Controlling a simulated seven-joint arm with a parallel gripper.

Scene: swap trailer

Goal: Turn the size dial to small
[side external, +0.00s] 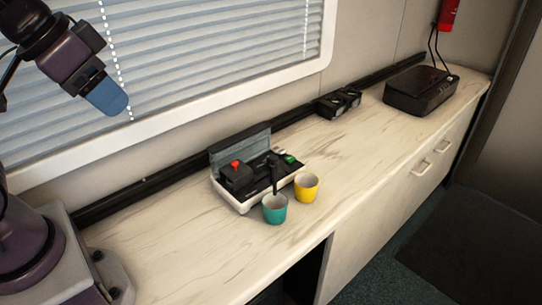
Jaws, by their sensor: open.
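A small white and black machine (228,197) with a raised grey back panel sits on the counter near the middle. It has a red knob or button (235,164) on a black block at its left and a green part (290,159) at its right. A thin black upright piece stands at its front. Which part is the size dial, and its setting, is too small to tell. My gripper (107,97), with blue fingers, is high at the upper left in front of the blinds, well away from the machine. It touches nothing; the fingers overlap from this side.
A teal cup (275,211) and a yellow cup (306,188) stand close in front of the machine. A black double device (339,103) and a black box (421,91) stand farther right. The pale counter (165,235) is clear at left.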

